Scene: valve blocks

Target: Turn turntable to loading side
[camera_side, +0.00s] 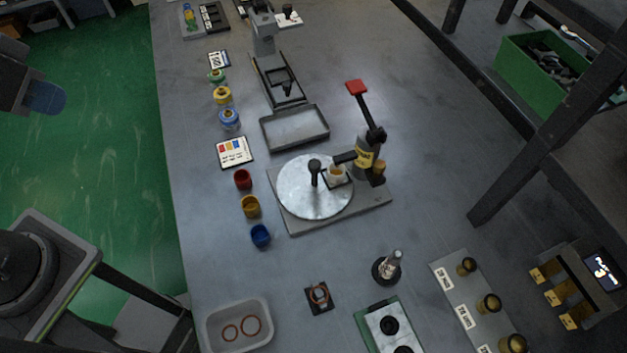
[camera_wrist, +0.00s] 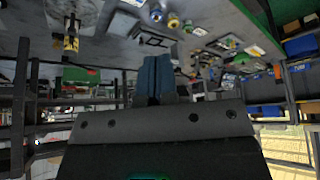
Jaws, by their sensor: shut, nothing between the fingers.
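The turntable (camera_side: 300,200) is a pale round disc on a grey base plate near the middle of the table in the side view. A black upright knob (camera_side: 314,168) stands on it. A small holder with a pale, yellow-topped part (camera_side: 337,173) sits at its right edge, beside a press (camera_side: 366,152) with a red-ended lever. A pale disc, likely the turntable (camera_wrist: 85,10), shows at the top left of the wrist view. My gripper (camera_side: 48,98) is at the far left, over the green floor and well away from the turntable. Its blue fingers (camera_wrist: 154,78) are together and empty.
Red, yellow and blue cups (camera_side: 250,206) stand left of the turntable. A grey bin (camera_side: 238,325), a small black pad with a ring (camera_side: 319,297) and a dark-based tool (camera_side: 388,267) stand in front. A metal tray (camera_side: 295,128) lies behind. The table right of the press is clear.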

